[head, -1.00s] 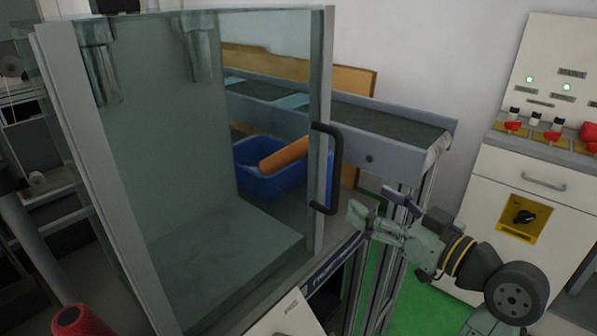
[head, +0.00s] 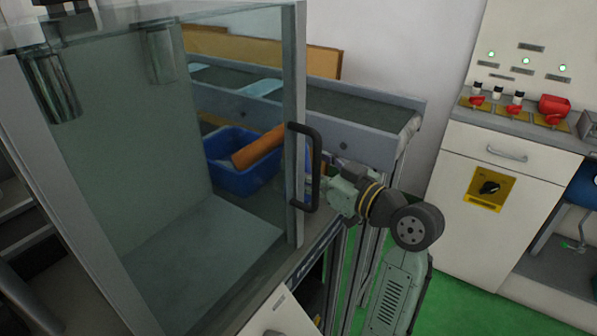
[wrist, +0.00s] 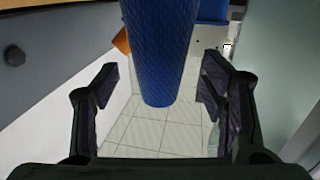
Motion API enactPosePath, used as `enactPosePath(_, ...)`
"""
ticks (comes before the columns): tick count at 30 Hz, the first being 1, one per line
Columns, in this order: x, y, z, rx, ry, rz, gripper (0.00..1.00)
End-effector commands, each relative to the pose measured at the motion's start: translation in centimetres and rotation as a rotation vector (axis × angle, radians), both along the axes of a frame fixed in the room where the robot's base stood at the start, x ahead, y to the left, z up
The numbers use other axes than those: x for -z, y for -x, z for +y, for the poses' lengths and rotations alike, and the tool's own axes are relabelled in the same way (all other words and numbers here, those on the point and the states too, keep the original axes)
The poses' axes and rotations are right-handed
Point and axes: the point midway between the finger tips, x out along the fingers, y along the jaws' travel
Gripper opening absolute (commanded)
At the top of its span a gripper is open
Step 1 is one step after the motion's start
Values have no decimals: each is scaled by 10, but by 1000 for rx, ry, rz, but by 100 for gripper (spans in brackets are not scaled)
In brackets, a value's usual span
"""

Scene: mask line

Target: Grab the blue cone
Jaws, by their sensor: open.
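The blue cone (wrist: 160,50), with a textured surface, comes down from the top edge of the wrist view. Its near end lies between the two dark fingers of my gripper (wrist: 160,82), with a gap on both sides. My gripper is open and holds nothing. In the head view my gripper (head: 326,186) is beside the door handle, with its fingertips largely hidden by the handle and door frame. I cannot clearly make out the blue cone in the head view.
A glass-fronted cabinet (head: 292,90) with a black handle (head: 316,165) stands close to my gripper. Behind it are a blue bin (head: 238,182) holding an orange cone (head: 257,148) and a conveyor (head: 350,135). A white control cabinet (head: 500,185) stands at the right.

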Motion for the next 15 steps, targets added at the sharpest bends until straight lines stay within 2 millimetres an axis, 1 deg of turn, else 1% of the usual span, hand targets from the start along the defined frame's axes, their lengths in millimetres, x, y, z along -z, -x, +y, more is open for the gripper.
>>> enactPosePath(1, -5, -6, 6, -3, -1, 3, 66)
enactPosePath(6, -3, -17, 17, -1, 0, 0, 66)
enactPosePath(13, -1, -19, 18, 1, 0, 0, 66)
enactPosePath(15, -1, -19, 18, 1, 0, 0, 62)
